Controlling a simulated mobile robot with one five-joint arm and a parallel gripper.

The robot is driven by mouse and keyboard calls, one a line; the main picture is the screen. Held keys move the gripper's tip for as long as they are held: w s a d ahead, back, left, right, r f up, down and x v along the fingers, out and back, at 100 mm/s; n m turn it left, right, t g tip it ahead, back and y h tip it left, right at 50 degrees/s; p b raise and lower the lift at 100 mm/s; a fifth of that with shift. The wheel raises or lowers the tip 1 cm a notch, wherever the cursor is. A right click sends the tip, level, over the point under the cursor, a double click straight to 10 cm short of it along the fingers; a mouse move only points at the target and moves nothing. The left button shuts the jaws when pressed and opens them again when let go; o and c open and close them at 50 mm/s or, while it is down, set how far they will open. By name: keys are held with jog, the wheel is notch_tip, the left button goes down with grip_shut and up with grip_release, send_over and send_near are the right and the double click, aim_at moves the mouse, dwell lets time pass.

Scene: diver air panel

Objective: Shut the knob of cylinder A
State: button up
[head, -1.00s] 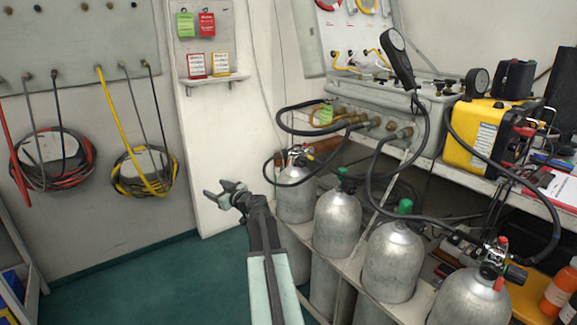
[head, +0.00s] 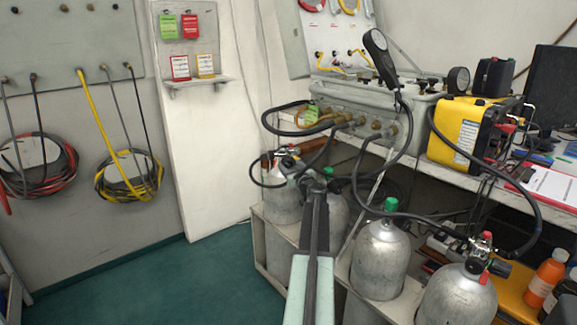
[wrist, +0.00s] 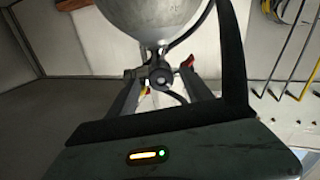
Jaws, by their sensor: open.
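Silver cylinders stand in a rack in the head view. The far-left cylinder (head: 280,207) carries a valve with a hose, partly hidden behind my gripper (head: 306,172). No letter is readable on it, so I cannot tell if it is cylinder A. In the wrist view, a silver cylinder bottom or shoulder (wrist: 150,15) fills the top. Below it a dark round knob (wrist: 160,78) faces me between the spread fingers of my gripper (wrist: 160,70). The fingers are open, one either side; I cannot tell whether they touch it. A red part (wrist: 187,62) shows beside the right finger.
Black hoses (head: 355,190) loop from the panel (head: 345,115) over the rack. The green floor (head: 190,285) at left is clear.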

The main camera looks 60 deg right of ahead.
jog(key=shift+x, duration=1.1)
jog(key=shift+a, duration=0.1)
grip_shut()
